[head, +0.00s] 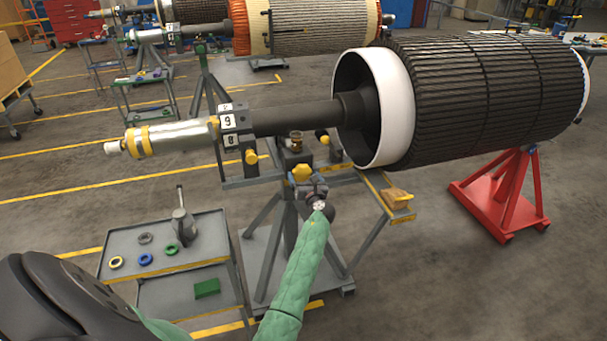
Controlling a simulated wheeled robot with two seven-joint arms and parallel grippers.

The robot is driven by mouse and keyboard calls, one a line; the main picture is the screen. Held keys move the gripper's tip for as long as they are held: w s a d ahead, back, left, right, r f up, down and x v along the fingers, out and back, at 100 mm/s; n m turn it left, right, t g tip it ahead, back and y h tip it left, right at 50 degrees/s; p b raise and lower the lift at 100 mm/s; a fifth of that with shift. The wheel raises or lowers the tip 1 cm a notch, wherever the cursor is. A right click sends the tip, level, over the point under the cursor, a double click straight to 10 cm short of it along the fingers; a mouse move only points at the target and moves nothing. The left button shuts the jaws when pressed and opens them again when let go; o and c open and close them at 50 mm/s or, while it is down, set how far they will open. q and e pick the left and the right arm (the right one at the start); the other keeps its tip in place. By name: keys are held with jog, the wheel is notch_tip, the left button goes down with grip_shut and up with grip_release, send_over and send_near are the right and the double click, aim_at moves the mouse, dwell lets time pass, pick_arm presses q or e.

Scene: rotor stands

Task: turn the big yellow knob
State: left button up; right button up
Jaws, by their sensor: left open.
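The big yellow knob (302,173) is on the front of the grey stand's post, below the dark rotor shaft. My left gripper (309,186) is at the end of the green-sleeved arm, just below and in front of the knob. It is open and small in the view. The knob's lower edge is close to the gripper, and I cannot tell whether they touch. A smaller yellow knob (251,157) sits to the left under the number blocks, and another (325,139) sits to the right. My right gripper is not in view.
The rotor (480,95) with its white ring lies along the upper right, on a red stand (503,195). A grey cart (162,250) with coloured rings and an oil can stands at the left. A yellow-edged shelf (374,188) holding a wooden block juts out right of the post.

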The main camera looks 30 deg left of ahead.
pick_arm(q)
jog(key=shift+w+a, duration=0.5)
jog(key=shift+a, duration=0.05)
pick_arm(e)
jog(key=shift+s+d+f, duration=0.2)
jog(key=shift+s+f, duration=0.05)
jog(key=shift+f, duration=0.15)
pick_arm(q)
jog(key=c, duration=1)
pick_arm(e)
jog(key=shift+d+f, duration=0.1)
